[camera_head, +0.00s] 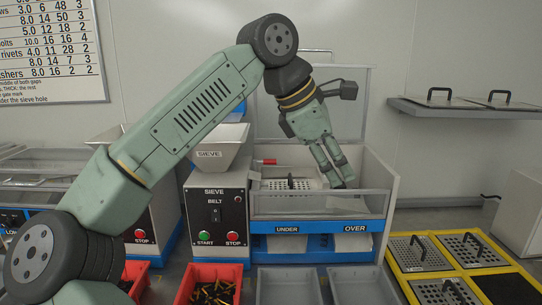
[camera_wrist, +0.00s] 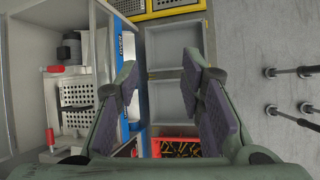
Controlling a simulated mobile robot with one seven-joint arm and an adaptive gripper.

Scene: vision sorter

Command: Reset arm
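My gripper (camera_head: 342,180) hangs at the end of my green arm, over the open box of the sieve machine (camera_head: 217,210) in the head view. The wrist view shows its two fingers (camera_wrist: 160,72) spread wide apart with nothing between them. My arm rises from the lower left, bends at a high elbow and slopes down to the right to the gripper. A perforated sieve plate (camera_head: 290,184) with a dark handle lies in the box, left of the gripper. It also shows at the left in the wrist view (camera_wrist: 78,93).
A red bin (camera_head: 211,286) of brass-coloured parts and grey bins (camera_head: 288,288) stand before the machine. A yellow tray (camera_head: 404,271) with handled sieve plates lies at the right. A wall shelf (camera_head: 462,110) holds more plates. A clear panel (camera_head: 355,100) stands behind the gripper.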

